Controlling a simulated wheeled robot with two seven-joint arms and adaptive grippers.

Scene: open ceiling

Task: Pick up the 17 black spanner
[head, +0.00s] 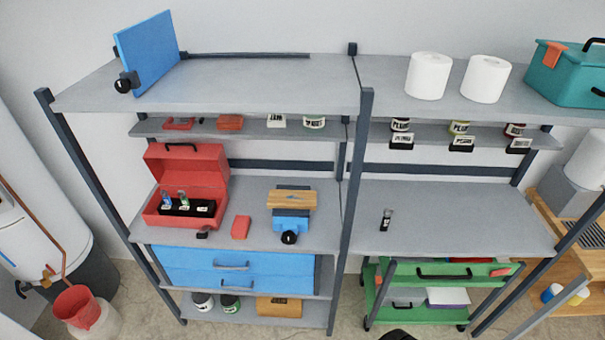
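A small dark upright tool (386,220) with a lighter upper end stands alone on the middle shelf of the right shelving unit. It may be the black spanner, but it is too small to read a number on it. An open red toolbox (160,217) on the middle left shelf holds a black insert (186,207) with small blue and green-marked items. I cannot tell whether any of these is a spanner.
The right middle shelf (460,215) is otherwise bare. A dark upright post (354,160) stands left of the small tool. A green cart (448,273) is below that shelf. A red block (241,227) and a blue vise-like object (290,222) sit on the left shelf.

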